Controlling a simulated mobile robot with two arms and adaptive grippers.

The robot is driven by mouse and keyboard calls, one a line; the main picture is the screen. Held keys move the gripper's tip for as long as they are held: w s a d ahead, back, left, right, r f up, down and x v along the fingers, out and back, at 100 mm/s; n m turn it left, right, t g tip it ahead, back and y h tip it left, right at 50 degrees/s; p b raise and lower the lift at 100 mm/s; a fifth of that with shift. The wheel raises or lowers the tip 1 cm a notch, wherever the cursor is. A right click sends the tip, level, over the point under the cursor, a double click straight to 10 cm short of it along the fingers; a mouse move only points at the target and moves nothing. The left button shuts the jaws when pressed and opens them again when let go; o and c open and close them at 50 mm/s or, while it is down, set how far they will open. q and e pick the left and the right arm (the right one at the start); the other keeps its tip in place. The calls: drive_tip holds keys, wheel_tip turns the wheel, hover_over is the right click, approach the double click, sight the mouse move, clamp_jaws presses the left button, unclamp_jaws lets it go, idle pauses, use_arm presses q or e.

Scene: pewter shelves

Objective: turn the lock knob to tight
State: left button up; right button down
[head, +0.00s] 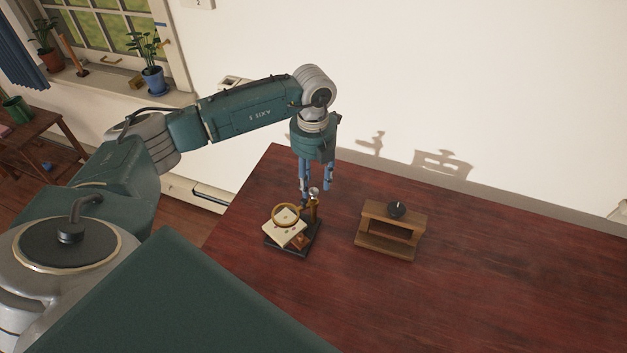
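A small magnifier stand (312,243) sits on the red-brown table with a dark base, a brass post and a round lens ring (285,215). A cream card-like piece (284,232) lies under the ring. A silvery knob (314,191) shows at the top of the post; I cannot read any tight mark or its setting. My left gripper (316,187) points down above the stand, with its fingers apart and close to the knob. Whether a finger touches the knob cannot be told. My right gripper is not in view.
The table (480,290) is clear at the right and front. A small wooden stand (390,240) with a dark round object (397,209) on top stands right of the magnifier. The white wall (450,90) rises behind. Potted plants stand by the window at left.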

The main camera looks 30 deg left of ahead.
use_arm(q)
drive_tip(key=shift+f, duration=0.9)
clamp_jaws()
